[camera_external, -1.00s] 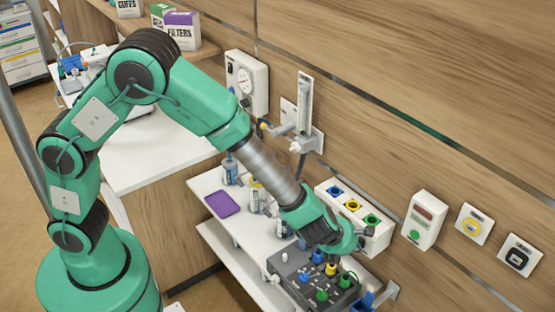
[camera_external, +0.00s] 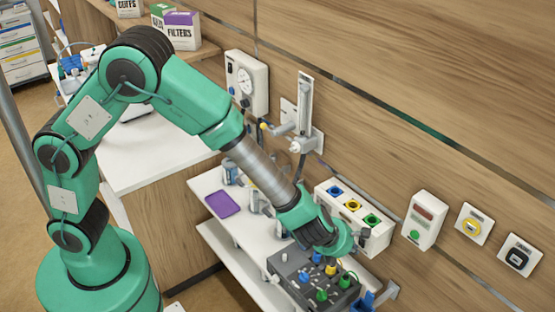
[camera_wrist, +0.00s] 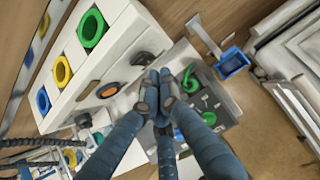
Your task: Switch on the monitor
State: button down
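A white wall unit with blue, yellow and green round sockets (camera_external: 326,205) stands right beside my gripper; I cannot tell for sure that it is the monitor. In the wrist view its socket face (camera_wrist: 65,98) fills the left, with an orange oval switch in a dark surround (camera_wrist: 107,90) and a dark knob (camera_wrist: 148,63) on its near side. My gripper (camera_wrist: 158,92) has its blue-grey fingers drawn together, with nothing seen between them. The fingertips are close to the switch side; contact cannot be told.
A grey box with coloured plugs (camera_external: 300,272) lies below my gripper. A blue holder (camera_wrist: 232,63) sits to the right in the wrist view. A wall box with a red display and green button (camera_external: 424,220) is farther right. A purple tray (camera_external: 222,204) lies on the white shelf.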

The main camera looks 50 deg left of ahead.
jog(key=s+r, duration=0.5)
jog(key=s, duration=0.5)
jog(key=shift+s+r, duration=0.15)
jog(key=shift+r, duration=0.25)
jog(key=s+a+r+n+y+b, duration=0.1)
jog(key=a+r+n, duration=0.4)
jog(key=a, duration=0.5)
jog(key=s+a+r+n+g+b, duration=0.1)
jog(key=a+r+n, duration=0.3)
jog(key=a+n, duration=0.4)
jog(key=s+a+r+n+y+b, duration=0.15)
jog(key=a+r+n, duration=0.3)
jog(key=a, duration=0.65)
jog(key=s+a+r+n+h+b, duration=0.1)
jog(key=s+a+n+b, duration=0.1)
jog(key=s+a+n, duration=0.4)
jog(key=s+a+r+n+g+h+b, duration=0.1)
jog(key=s+a+n, duration=0.4)
jog(key=s+n, duration=0.7)
jog(key=shift+s+a+r+b, duration=0.2)
jog(key=shift+s+a+b, duration=0.2)
jog(key=shift+b, duration=0.35)
